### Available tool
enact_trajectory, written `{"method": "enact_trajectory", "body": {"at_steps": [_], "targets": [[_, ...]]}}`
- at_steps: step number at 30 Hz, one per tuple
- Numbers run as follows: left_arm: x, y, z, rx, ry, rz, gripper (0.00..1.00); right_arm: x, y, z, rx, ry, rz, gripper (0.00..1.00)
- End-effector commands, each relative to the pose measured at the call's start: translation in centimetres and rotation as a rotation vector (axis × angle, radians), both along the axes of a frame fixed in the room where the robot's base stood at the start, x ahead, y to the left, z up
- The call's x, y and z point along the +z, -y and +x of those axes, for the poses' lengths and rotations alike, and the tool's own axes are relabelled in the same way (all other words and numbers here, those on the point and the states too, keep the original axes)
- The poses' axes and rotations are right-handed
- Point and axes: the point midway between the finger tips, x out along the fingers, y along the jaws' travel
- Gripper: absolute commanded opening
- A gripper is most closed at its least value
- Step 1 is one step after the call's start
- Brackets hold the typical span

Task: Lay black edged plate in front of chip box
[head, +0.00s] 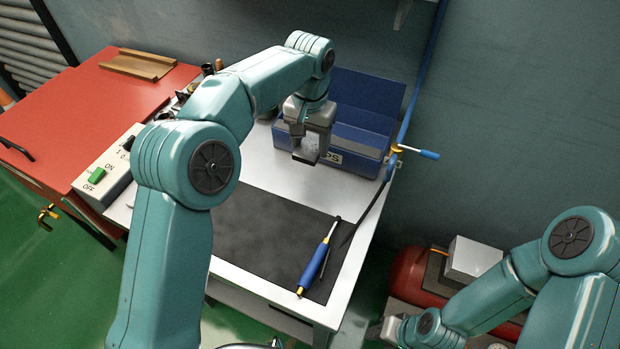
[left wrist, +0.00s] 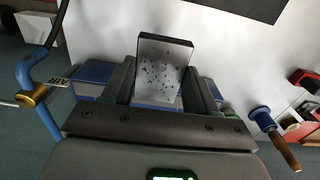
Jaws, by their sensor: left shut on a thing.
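My left gripper (head: 307,152) is shut on the black edged plate (left wrist: 160,72), a small speckled grey plate with a dark edge. In the left wrist view the plate stands out between the two fingers. In the head view the plate is mostly hidden by the fingers. The chip box (head: 365,105) is an open blue box at the back of the white cart top, with a partly covered label on its front. My left gripper hangs just in front of that label; whether the plate touches the cart top is unclear. My right gripper (head: 394,329) is low at the right, its jaws unclear.
A dark mat (head: 255,240) covers the front of the cart top, with a blue-handled tool (head: 318,262) on its right. A switch box (head: 106,172) and a red surface (head: 90,110) lie left. A blue-handled valve (head: 418,152) is beside the box. Bare white top lies between mat and box.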

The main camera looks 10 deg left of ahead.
Motion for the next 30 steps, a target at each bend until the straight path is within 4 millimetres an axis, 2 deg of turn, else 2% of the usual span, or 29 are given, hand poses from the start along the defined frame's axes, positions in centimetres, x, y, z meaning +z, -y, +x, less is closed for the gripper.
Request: {"method": "enact_trajectory", "body": {"at_steps": [3, 6, 14, 19, 23, 30], "targets": [[-3.2, 0.0, -0.1, 0.0, -0.002, -0.001, 0.03, -0.1, 0.0, 0.0, 0.0, 0.0, 0.0, 0.43], [-5.3, 0.0, 0.0, 0.001, 0.0, -0.001, 0.03, 0.0, 0.0, 0.0, 0.0, 0.0, 0.0, 0.43], [-8.1, 0.0, 0.0, 0.001, 0.001, 0.0, 0.03, 0.1, 0.0, 0.0, 0.0, 0.0, 0.0, 0.43], [-10.8, 0.0, 0.0, 0.001, 0.0, -0.001, 0.03, 0.4, 0.0, 0.0, 0.0, 0.0, 0.0, 0.43], [-11.7, 0.0, 0.0, 0.0, 0.003, -0.002, 0.03, 0.5, 0.0, 0.0, 0.0, 0.0, 0.0, 0.43], [-11.8, 0.0, 0.0, 0.001, 0.004, -0.001, 0.03, 0.4, 0.0, 0.0, 0.0, 0.0, 0.0, 0.43]]}}
